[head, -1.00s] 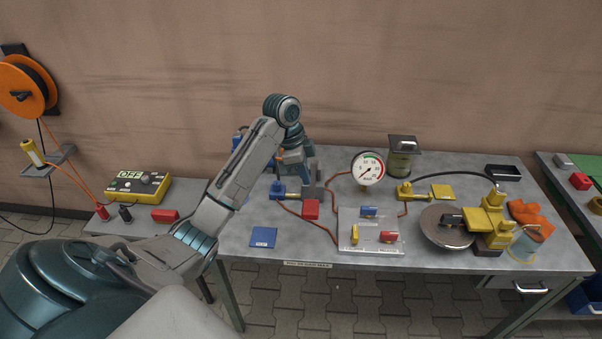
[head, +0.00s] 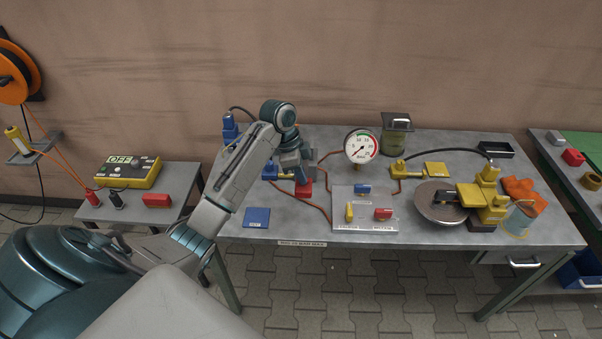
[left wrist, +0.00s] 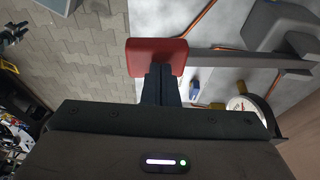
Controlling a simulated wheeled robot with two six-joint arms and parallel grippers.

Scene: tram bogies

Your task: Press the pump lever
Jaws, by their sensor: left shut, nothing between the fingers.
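The pump lever is a grey bar (left wrist: 238,60) with a red pad (left wrist: 157,55) at its end, seen in the left wrist view. In the head view the red pad (head: 304,189) shows at the near side of the pump, partly behind my gripper. My left gripper (head: 302,180) is shut and empty, pointing down at the pad. In the left wrist view its fingertips (left wrist: 158,70) overlap the pad; I cannot tell whether they touch it. The pump body is mostly hidden by my arm. My right gripper is not in view.
A pressure gauge (head: 361,146) stands behind a valve panel (head: 365,224) with coloured handles. A brake disc (head: 438,212) with a yellow caliper (head: 485,203) is at the right. A blue plate (head: 256,217) lies front left. A yellow box reading OFF (head: 131,171) stands on the left table.

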